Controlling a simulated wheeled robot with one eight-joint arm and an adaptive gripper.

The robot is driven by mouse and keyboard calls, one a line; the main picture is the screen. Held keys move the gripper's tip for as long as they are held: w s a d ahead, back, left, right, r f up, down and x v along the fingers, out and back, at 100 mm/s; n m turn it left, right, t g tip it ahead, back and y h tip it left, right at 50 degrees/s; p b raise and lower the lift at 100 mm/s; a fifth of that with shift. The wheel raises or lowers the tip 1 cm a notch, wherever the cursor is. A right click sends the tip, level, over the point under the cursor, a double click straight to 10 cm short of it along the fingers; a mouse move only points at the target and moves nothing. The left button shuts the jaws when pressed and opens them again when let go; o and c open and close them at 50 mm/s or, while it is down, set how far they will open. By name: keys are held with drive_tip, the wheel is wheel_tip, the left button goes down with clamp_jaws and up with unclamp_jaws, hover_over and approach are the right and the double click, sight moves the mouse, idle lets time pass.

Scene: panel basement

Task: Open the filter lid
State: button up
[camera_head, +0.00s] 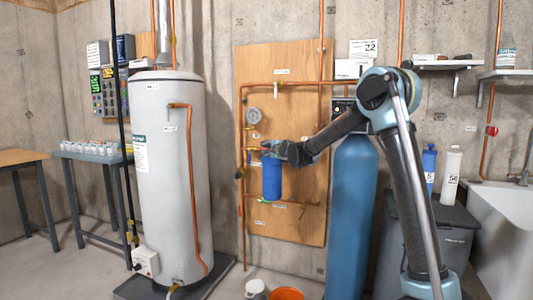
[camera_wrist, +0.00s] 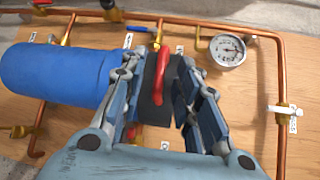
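The blue filter housing (camera_head: 272,180) hangs on the wooden board in the head view, and its blue body also shows at the left in the wrist view (camera_wrist: 60,75). A red curved handle (camera_wrist: 162,68) stands at a dark grey plate (camera_wrist: 153,95) beside the housing's end; I take this to be the lid. My gripper (camera_wrist: 165,62) is open, with one finger on each side of the handle and a gap on the right. Contact with the left finger cannot be told. In the head view, my gripper (camera_head: 272,149) is at the housing's top and hides part of it.
Copper pipes (camera_wrist: 100,18) run around the board (camera_head: 290,65). A pressure gauge (camera_wrist: 227,50) is right of my fingers in the wrist view. A white water heater (camera_head: 165,150) stands left of the board, and a tall blue tank (camera_head: 350,210) stands right.

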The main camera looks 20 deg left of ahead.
drive_tip(key=shift+x, duration=0.85)
clamp_jaws()
